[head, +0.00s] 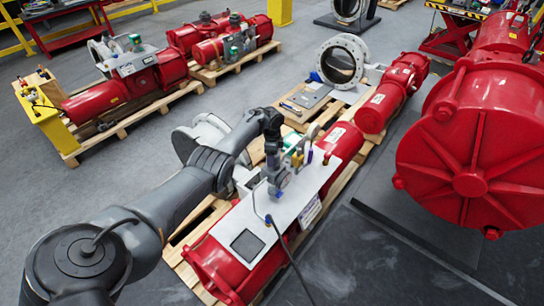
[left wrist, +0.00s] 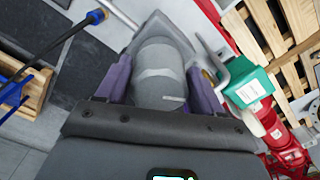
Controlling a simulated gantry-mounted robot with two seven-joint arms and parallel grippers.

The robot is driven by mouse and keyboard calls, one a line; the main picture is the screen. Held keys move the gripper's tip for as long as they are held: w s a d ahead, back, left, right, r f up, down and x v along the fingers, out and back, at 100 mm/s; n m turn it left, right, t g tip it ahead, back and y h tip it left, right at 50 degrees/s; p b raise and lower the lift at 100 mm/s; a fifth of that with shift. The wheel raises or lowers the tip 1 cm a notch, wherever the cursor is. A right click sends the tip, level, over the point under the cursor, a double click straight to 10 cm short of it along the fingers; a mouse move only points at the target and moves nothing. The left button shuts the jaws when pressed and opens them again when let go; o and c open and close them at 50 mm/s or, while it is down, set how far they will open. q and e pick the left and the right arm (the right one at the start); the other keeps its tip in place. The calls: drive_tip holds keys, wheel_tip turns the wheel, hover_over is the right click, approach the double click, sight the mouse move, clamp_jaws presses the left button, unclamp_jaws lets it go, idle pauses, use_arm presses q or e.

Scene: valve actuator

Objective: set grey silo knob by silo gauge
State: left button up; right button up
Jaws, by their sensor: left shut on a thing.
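In the left wrist view, the grey knob (left wrist: 159,76) is a smooth grey cylinder between the two purple fingers of my left gripper (left wrist: 157,88). The fingers are shut on its sides. Behind it is a flat grey plate (left wrist: 178,36). In the head view my left gripper (head: 277,182) points down at the white panel (head: 222,231) on a red actuator (head: 215,270); my arm's end hides the knob there. I cannot make out the silo gauge or its reading in either view. My right gripper is not in view.
Small yellow and blue fittings (head: 298,158) stand close behind my left gripper. A black cable (head: 291,262) runs forward from the panel. A green box (left wrist: 247,88) sits right of the fingers. A large red round housing (head: 470,150) stands at right. Floor at front right is clear.

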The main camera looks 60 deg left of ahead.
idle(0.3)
use_arm(q)
drive_tip(key=o, duration=1)
drive_tip(key=shift+c, duration=0.2)
drive_tip(key=shift+r, duration=0.6)
wheel_tip(320, 180, up, 10)
drive_tip(key=p, duration=0.3)
drive_tip(key=shift+f, duration=0.2)
